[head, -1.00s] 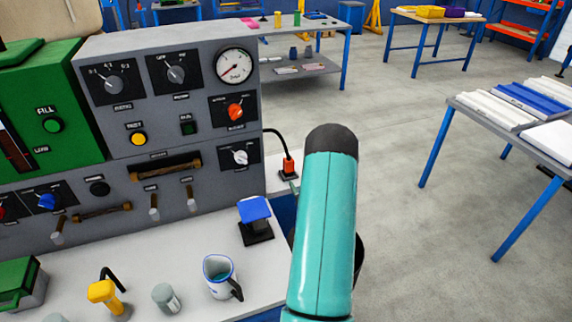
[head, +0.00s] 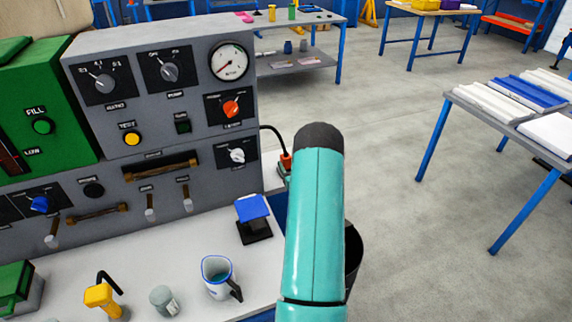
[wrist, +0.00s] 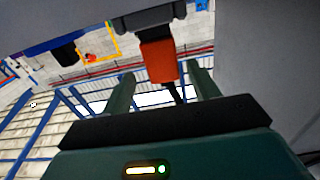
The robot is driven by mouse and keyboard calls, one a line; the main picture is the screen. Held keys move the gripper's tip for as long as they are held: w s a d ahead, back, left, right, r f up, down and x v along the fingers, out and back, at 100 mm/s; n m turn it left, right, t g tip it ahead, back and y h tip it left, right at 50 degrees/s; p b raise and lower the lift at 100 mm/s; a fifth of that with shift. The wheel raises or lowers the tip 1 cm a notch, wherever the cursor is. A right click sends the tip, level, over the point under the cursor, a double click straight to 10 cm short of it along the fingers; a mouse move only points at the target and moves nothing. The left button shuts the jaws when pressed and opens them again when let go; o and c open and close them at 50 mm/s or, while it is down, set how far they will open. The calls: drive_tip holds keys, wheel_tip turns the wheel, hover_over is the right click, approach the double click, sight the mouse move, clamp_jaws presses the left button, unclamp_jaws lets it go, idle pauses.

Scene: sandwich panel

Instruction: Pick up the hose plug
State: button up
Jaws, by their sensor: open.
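The hose plug (head: 285,161) is orange-red with a black hose, at the right side of the grey panel in the head view. My teal arm partly covers it there and hides my gripper. In the wrist view the plug (wrist: 158,61) hangs at upper middle below a dark fitting, with its black hose running down. My gripper (wrist: 160,74) is open, one finger on each side of the plug's lower part in the picture. Gaps show on both sides, and I cannot tell how deep the plug sits between the fingers.
The grey control panel (head: 205,148) stands left of my arm. On its white bench top (head: 75,262) are a jug (head: 216,278), a blue-topped stand (head: 252,208) and a yellow item (head: 99,296). A dark bin (head: 353,262) is behind my arm.

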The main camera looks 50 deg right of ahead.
sight(284, 155)
drive_tip(key=x, duration=0.5)
drive_tip(key=shift+w, duration=0.4)
drive_tip(key=c, duration=1.1)
drive_tip(key=shift+r, duration=0.1)
